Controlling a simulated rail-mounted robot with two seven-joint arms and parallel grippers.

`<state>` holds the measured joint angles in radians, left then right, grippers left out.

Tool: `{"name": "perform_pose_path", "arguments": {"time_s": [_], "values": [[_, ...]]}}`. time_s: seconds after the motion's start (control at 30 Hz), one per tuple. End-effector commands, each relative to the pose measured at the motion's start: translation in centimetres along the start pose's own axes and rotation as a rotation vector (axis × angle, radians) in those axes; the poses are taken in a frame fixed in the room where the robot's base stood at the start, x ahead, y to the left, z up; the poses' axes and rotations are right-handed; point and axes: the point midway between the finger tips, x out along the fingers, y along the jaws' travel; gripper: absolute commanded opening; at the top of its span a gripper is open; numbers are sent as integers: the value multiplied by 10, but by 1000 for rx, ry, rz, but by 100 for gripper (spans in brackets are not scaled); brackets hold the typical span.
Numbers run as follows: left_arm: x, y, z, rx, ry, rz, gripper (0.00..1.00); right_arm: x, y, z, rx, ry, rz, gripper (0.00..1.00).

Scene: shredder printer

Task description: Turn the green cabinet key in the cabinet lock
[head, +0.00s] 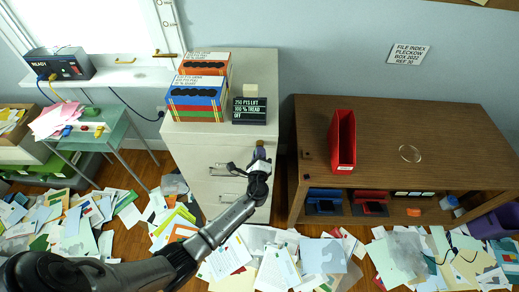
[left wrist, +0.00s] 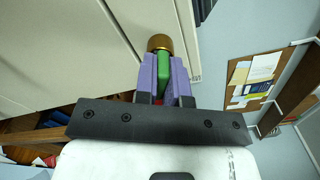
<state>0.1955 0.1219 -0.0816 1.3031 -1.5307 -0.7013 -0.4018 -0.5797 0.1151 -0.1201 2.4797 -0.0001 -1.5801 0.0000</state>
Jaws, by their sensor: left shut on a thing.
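My left gripper (head: 260,152) is at the right side of the front of the pale filing cabinet (head: 262,65), near its top. In the left wrist view its purple fingers (left wrist: 164,75) are shut on the green key (left wrist: 165,62). The key's far end meets the round brass lock (left wrist: 158,42) on the cabinet face (left wrist: 60,70). How deep the key sits is hidden. In the head view, my gripper hides the key and the lock. My right gripper is in neither view.
Boxes of files (head: 197,98) and a small black sign (head: 249,110) stand on the cabinet. A brown wooden desk (head: 440,130) with a red holder (head: 342,140) stands to the right. Papers (head: 285,262) litter the floor. A green trolley (head: 95,125) is at left.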

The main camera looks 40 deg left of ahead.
Motion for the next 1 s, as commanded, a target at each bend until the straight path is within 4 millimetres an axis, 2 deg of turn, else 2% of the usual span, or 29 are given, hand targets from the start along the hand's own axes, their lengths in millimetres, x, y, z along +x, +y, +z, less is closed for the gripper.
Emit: {"name": "perform_pose_path", "arguments": {"time_s": [0.27,0.8,1.0], "values": [[0,-1,0,12,0,0,0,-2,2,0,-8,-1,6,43],[0,-2,2,443,-1,1,0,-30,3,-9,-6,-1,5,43],[0,0,1,517,0,0,0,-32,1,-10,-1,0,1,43]]}}
